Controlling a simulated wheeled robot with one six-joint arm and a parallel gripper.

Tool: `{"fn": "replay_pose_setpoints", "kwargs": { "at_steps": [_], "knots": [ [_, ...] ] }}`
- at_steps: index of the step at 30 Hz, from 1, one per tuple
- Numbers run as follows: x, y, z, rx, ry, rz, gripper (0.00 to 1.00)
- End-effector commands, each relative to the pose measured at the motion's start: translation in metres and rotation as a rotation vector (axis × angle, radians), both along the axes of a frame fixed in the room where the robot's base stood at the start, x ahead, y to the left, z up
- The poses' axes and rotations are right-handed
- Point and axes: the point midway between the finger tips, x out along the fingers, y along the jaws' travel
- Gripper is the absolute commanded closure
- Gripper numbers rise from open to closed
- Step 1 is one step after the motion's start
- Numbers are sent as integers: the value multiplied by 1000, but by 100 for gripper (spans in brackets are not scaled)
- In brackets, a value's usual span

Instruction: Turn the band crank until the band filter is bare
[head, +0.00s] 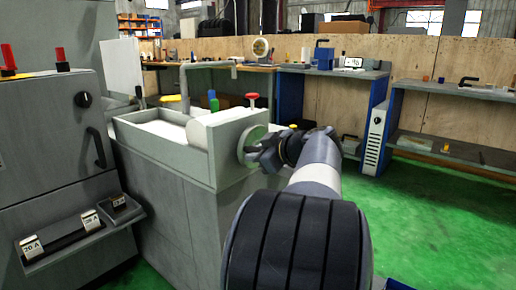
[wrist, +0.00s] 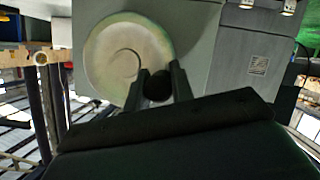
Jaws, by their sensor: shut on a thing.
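The band crank is a pale round disc (wrist: 115,55) on the end face of the grey filter trough; in the head view its edge (head: 249,146) shows beside my gripper. My gripper (wrist: 158,88) is shut on the dark crank knob (wrist: 158,87), which sits low on the right part of the disc in the wrist view. In the head view my gripper (head: 256,152) reaches the disc from the right. The band filter (head: 165,130) is a pale surface inside the trough (head: 150,150), beside a white roll (head: 212,128). I cannot tell how much of the band is covered.
A red-topped knob (head: 252,97) stands on the trough's end. A grey cabinet (head: 50,150) with a handle stands to the left, with a small rack (head: 75,240) below. Workbenches (head: 330,72) line the back wall. The green floor (head: 430,215) to the right is clear.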

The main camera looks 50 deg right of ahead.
Motion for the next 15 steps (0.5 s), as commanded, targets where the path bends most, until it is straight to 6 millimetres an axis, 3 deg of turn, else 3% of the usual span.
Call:
{"fn": "replay_pose_setpoints", "kwargs": {
  "at_steps": [15],
  "knots": [
    [0, 1, -24, -421, -35, 1, 100]
  ]
}}
